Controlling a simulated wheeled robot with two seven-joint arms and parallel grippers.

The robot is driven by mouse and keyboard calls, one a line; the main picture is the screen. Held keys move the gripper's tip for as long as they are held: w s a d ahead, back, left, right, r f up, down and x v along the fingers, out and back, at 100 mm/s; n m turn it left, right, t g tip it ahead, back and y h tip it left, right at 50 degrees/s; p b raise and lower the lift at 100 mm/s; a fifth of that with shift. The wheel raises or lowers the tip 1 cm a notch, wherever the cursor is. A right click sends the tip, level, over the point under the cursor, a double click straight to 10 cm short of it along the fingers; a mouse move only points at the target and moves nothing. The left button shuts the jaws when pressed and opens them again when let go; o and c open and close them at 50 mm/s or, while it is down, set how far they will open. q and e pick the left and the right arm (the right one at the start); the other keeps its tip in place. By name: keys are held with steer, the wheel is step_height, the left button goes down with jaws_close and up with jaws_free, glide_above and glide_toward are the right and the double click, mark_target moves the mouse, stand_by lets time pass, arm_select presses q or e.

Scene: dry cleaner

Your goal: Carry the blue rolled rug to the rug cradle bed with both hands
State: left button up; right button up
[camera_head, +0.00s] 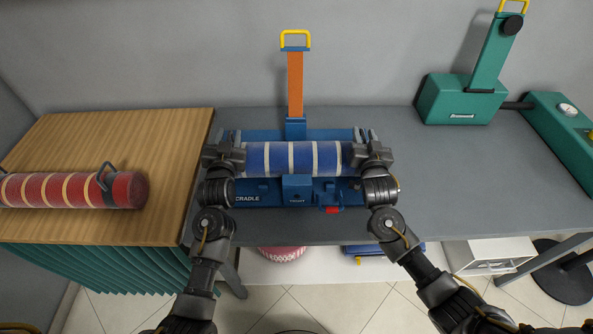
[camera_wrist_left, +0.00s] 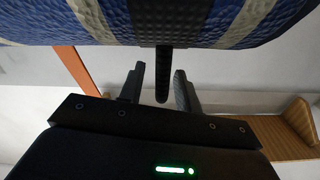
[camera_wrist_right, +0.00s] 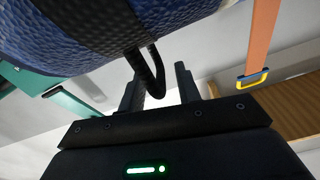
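The blue rolled rug (camera_head: 290,158) has cream stripes and lies level over the blue rug cradle bed (camera_head: 340,192); its underside contact is hidden. My left gripper (camera_head: 231,138) is at the rug's left end and my right gripper (camera_head: 366,137) at its right end. In the left wrist view the rug (camera_wrist_left: 110,22) has a dark handle (camera_wrist_left: 162,75) between the open fingers (camera_wrist_left: 160,88), with gaps on both sides. In the right wrist view the rug (camera_wrist_right: 75,30) has a looped handle (camera_wrist_right: 150,75) between the open fingers (camera_wrist_right: 158,90), closer to one finger.
An orange upright (camera_head: 295,85) with a yellow handle stands behind the cradle. A red striped rolled rug (camera_head: 70,190) lies on the wooden table (camera_head: 130,130) at left. Green equipment (camera_head: 460,100) stands at back right.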

arm_select(q)
steer(key=s, duration=1.1)
steer(key=shift+s+d, duration=0.2)
steer(key=shift+s, duration=0.05)
arm_select(e)
steer(key=s, duration=1.2)
steer(key=shift+d, duration=0.15)
steer(key=shift+s, duration=0.1)
